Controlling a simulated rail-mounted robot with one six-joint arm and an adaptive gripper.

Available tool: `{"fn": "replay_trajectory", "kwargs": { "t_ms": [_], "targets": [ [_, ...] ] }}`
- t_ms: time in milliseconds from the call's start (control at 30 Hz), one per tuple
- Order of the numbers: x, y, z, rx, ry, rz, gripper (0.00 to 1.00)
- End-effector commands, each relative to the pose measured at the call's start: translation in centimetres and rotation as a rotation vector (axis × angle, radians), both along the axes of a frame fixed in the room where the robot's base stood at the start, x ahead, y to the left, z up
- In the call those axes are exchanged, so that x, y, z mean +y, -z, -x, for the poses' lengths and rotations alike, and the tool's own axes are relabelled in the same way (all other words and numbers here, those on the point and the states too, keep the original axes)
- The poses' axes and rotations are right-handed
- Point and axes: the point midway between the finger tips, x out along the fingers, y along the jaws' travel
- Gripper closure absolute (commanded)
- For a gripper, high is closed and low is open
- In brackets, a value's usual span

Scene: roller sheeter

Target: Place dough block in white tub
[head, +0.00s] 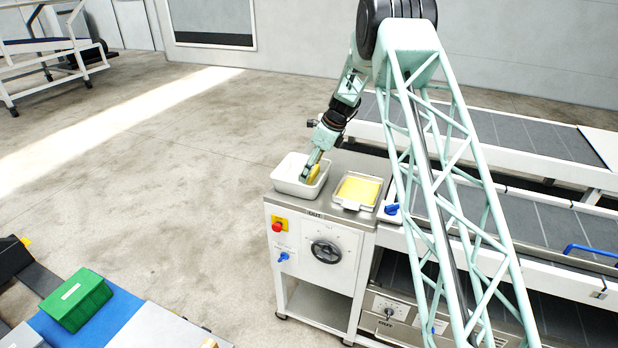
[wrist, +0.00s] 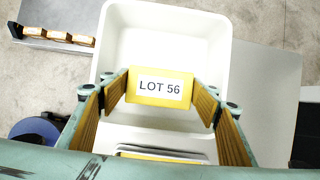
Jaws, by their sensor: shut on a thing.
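The dough block (wrist: 160,87) is yellow with a white label reading "LOT 56". My gripper (wrist: 161,98) is shut on it, one finger at each side. In the head view my gripper (head: 309,174) points down over the right part of the white tub (head: 285,178), and the yellow block (head: 315,172) shows at its fingers. The tub's white walls also surround the block in the wrist view (wrist: 215,35). I cannot tell whether the block touches the tub's floor. The tub stands on the left end of a grey machine top.
A metal tray with a yellow sheet (head: 358,190) sits right of the tub. The machine front (head: 312,250) has a red button and a dark handwheel. Conveyors (head: 520,215) run to the right. A green box (head: 76,300) stands at lower left. The floor left of the machine is clear.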

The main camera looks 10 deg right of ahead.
Motion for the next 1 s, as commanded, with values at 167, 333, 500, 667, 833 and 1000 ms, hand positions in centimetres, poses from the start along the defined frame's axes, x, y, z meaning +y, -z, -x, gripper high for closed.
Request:
{"fn": "replay_trajectory", "kwargs": {
  "t_ms": [167,333,500,667,833,1000],
  "targets": [
    [0.0,1.7,0.0,0.002,-0.001,0.0,0.57],
    [0.0,3.1,0.0,0.001,0.0,0.001,0.57],
    [0.0,3.3,0.0,0.0,0.0,0.0,0.57],
    [0.0,3.3,0.0,0.0,0.0,0.0,0.57],
    [0.0,3.6,0.0,0.0,0.0,0.0,0.57],
    [0.0,3.6,0.0,0.0,0.0,0.0,0.32]
  ]
}}
